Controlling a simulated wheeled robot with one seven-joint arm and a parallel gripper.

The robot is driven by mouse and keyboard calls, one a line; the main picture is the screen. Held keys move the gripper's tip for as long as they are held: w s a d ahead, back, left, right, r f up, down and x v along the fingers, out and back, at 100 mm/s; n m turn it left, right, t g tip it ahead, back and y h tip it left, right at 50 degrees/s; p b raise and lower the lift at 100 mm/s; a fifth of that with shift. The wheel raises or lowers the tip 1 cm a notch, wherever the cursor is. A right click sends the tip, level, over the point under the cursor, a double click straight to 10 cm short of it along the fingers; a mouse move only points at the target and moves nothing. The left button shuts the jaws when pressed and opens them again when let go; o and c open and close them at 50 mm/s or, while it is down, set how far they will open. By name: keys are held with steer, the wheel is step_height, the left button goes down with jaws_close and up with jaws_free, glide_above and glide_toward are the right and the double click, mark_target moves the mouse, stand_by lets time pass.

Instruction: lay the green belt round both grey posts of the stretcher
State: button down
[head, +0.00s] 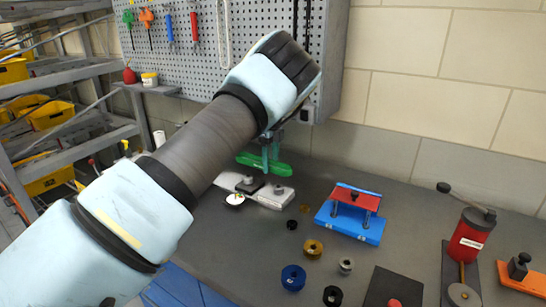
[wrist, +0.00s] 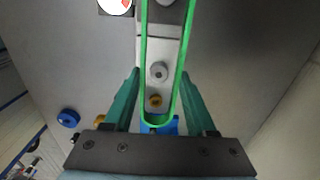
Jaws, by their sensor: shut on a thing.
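My gripper (head: 268,152) is shut on the green belt (head: 262,164), a long thin loop, and holds it above the stretcher (head: 268,196). The stretcher is a pale plate with a dark block, a round white dial and posts on it. In the wrist view, my gripper (wrist: 160,88) has its teal fingers at either side of the belt (wrist: 143,50), near its rounded end. One grey post (wrist: 158,72) shows between the belt's two strands from above; another grey round part (wrist: 165,2) is cut by the top edge. The belt's far end is out of the wrist view.
A blue fixture with a red top (head: 345,228) stands right of the stretcher. Blue (head: 293,278), brass (head: 313,248) and black (head: 332,296) rollers lie in front. A red cylinder (head: 470,235) stands farther right. A pegboard (head: 200,55) is behind the arm.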

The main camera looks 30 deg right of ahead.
steer(key=b, duration=0.1)
glide_above(270, 190)
steer(key=shift+f, duration=2.85)
steer(key=shift+f, duration=1.4)
steer(key=shift+c, duration=0.7)
jaws_free()
step_height(270, 190, up, 11)
steer(key=b, duration=0.3)
steer(key=shift+b, duration=0.3)
steer(key=shift+f, duration=0.1)
